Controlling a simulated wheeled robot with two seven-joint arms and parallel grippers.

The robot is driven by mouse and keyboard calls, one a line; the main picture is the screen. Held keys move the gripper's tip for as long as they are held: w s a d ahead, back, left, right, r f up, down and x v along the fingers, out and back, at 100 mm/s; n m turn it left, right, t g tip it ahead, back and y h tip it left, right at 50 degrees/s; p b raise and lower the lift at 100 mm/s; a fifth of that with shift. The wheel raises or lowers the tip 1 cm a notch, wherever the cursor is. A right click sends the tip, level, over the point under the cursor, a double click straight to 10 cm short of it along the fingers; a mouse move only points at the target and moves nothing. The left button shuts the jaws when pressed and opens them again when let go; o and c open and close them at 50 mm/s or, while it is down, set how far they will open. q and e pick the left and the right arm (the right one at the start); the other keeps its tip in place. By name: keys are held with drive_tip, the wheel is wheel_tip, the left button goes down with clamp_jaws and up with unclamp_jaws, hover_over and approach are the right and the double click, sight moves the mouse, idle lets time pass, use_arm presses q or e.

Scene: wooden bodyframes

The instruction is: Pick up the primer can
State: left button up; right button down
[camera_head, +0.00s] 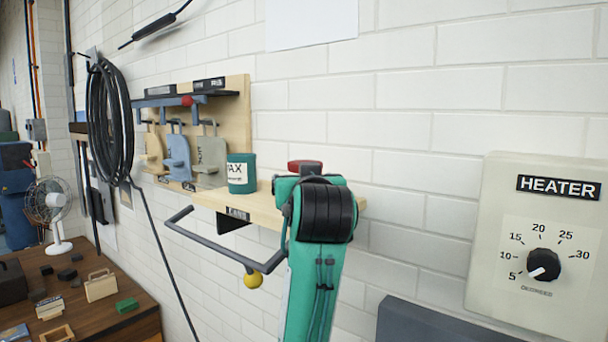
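No can with a readable primer label shows. A teal can (241,173) with a white label, read as ending in "AX", stands upright on the left part of the light wooden shelf (212,200). A red round-topped thing (305,166) shows just above my teal and black arm; its lower part is hidden, so I cannot tell if it is the primer can. That arm rises from the bottom centre in front of the shelf's right part. I cannot tell which arm it is, and its fingers are hidden behind it. No other gripper shows.
A heater panel (538,240) is at right. A cluttered wooden table (137,323) and white fan (52,205) are at left.

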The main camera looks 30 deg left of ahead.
use_arm(q)
drive_tip(key=shift+d, duration=0.1)
drive_tip(key=c, duration=1.3)
drive_tip(key=shift+r, duration=0.1)
drive_tip(key=shift+w+r+b, duration=0.1)
drive_tip(key=shift+r+b, duration=0.4)
drive_tip(key=shift+r, duration=0.3)
drive_tip(key=shift+r+b, duration=3.05)
drive_tip(key=shift+r, duration=6.1)
drive_tip(key=shift+f, duration=0.1)
